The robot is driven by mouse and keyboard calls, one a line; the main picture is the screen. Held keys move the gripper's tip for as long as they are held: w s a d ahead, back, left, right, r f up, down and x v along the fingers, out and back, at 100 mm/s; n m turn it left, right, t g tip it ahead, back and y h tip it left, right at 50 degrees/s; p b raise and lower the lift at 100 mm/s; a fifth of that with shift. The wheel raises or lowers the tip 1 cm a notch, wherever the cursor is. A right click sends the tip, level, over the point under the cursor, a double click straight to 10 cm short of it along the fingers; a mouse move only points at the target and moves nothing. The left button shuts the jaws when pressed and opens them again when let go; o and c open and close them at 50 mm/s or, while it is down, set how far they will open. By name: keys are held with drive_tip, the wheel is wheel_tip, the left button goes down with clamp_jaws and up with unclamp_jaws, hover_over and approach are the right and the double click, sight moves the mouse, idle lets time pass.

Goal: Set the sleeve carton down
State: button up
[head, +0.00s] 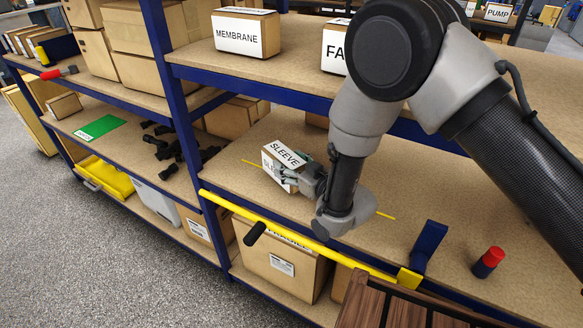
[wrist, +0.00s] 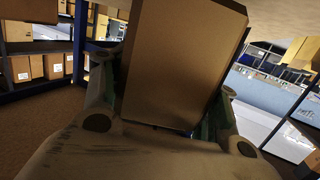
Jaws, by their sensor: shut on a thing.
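The sleeve carton (head: 283,163) is a small box with white labels reading "SLEEVE", in the head view at the middle shelf. My gripper (head: 303,180) is shut on it from the right side. The carton is slightly tilted in the picture, close above or on the shelf board (head: 370,205); I cannot tell whether it touches. In the wrist view the carton (wrist: 182,60) fills the middle as a plain brown box between the fingers of my gripper (wrist: 165,120). Part of its right side is hidden by the fingers in the head view.
A yellow line (head: 252,163) runs across the board beside the carton. A yellow rail (head: 270,228) edges the shelf front. A membrane carton (head: 240,38) is on the shelf above. Board around the carton is clear.

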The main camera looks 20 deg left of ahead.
drive_tip(key=shift+f, duration=0.35)
drive_tip(key=shift+f, duration=0.1)
drive_tip(key=o, duration=1.5)
drive_tip(key=shift+c, duration=0.2)
